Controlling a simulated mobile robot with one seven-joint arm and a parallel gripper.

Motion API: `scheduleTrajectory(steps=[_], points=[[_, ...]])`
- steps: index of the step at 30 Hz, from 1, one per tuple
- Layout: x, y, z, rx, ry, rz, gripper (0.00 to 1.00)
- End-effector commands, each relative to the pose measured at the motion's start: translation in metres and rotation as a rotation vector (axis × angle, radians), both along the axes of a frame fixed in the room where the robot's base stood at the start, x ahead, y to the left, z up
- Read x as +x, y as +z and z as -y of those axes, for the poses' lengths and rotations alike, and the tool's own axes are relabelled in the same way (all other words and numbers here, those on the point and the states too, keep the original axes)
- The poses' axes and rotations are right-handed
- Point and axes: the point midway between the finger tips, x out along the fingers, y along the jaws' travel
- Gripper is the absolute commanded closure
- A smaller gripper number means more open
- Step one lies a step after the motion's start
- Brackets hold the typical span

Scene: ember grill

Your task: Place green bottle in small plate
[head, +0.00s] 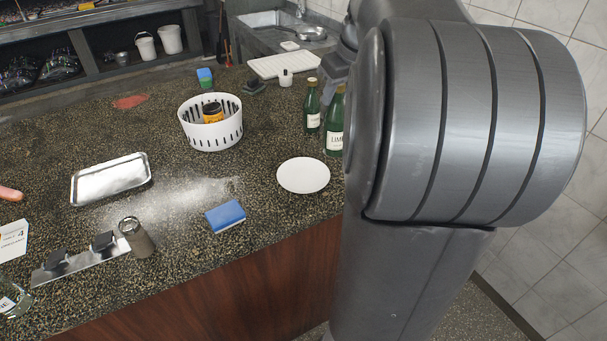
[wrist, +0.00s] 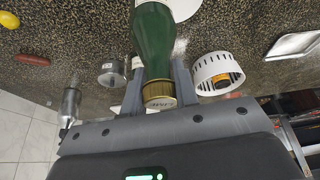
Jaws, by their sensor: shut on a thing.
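The green bottle (wrist: 153,42) with a gold cap is between the two fingers of my gripper (wrist: 158,85) in the wrist view. The gripper is shut on it near the neck and cap. The head view shows two green bottles close together, a farther one (head: 312,108) and a larger, nearer one (head: 334,128) partly hidden by my arm. The nearer one appears to be the held one; my fingers are hidden there. The small white plate (head: 303,175) lies empty on the counter, just left of my arm. Part of a white plate (wrist: 184,9) shows behind the bottle in the wrist view.
A white slotted basket (head: 210,135) holding a jar stands left of the bottles. A blue sponge (head: 225,216), metal tray (head: 110,180) and pepper-mill-like container (head: 137,238) lie farther left and nearer. A sink (head: 275,38) is at the back. The counter around the plate is clear.

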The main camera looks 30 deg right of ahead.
Motion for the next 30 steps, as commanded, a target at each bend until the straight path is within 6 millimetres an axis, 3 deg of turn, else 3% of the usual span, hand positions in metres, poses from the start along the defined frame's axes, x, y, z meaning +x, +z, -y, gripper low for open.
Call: scheduleTrajectory(steps=[6,11,30], points=[[-0.027,0.001,0.02,0.003,-0.029,0.009,1.0],[-0.026,-0.004,0.018,0.005,-0.031,0.009,1.0],[0.055,-0.067,-0.05,0.004,-0.03,0.01,1.0]])
